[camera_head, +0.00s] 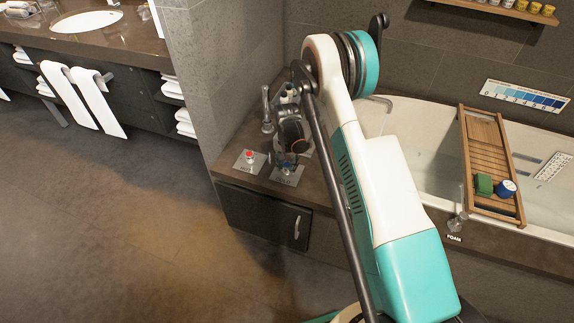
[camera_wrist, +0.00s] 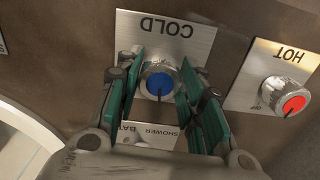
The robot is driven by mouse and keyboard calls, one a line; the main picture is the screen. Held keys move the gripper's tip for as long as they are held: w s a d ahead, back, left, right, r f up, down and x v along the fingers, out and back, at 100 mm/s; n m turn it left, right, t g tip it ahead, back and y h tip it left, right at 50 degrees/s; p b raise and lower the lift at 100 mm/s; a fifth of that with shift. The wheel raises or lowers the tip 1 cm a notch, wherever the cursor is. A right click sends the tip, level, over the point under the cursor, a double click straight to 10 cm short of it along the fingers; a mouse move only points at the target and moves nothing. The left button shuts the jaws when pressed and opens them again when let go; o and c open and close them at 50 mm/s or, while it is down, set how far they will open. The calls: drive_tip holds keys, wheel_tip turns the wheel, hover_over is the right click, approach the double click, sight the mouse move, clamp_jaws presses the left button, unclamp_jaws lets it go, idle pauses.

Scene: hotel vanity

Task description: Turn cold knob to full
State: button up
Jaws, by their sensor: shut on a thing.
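The cold knob (camera_wrist: 160,84) is a round silver knob with a blue cap and a dark pointer mark, on a metal plate (camera_wrist: 183,33) lettered COLD. My gripper (camera_wrist: 160,92) has its green-padded fingers on both sides of this knob and is shut on it. In the head view my gripper (camera_head: 287,158) is small, above the blue-marked knob on the counter beside the tub, and the arm partly hides that area. The hot knob (camera_wrist: 289,99), silver with a red cap, sits apart on its own plate; it also shows in the head view (camera_head: 249,156).
A plate (camera_wrist: 150,131) lettered SHOWER and BATH lies partly hidden between my fingers. The bathtub (camera_head: 400,119) holds water, with a wooden tray (camera_head: 485,150) across it. A tall metal fitting (camera_head: 266,105) stands close behind the gripper. The floor at left is clear.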

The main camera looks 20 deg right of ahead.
sight(287, 164)
drive_tip(key=n, duration=1.2)
drive_tip(key=shift+n, duration=0.3)
drive_tip(key=shift+d+n, duration=0.1)
drive_tip(key=shift+n, duration=1.8)
drive_tip(key=o, duration=1.1)
drive_tip(key=shift+c, duration=0.2)
wheel_tip(287, 164, up, 12)
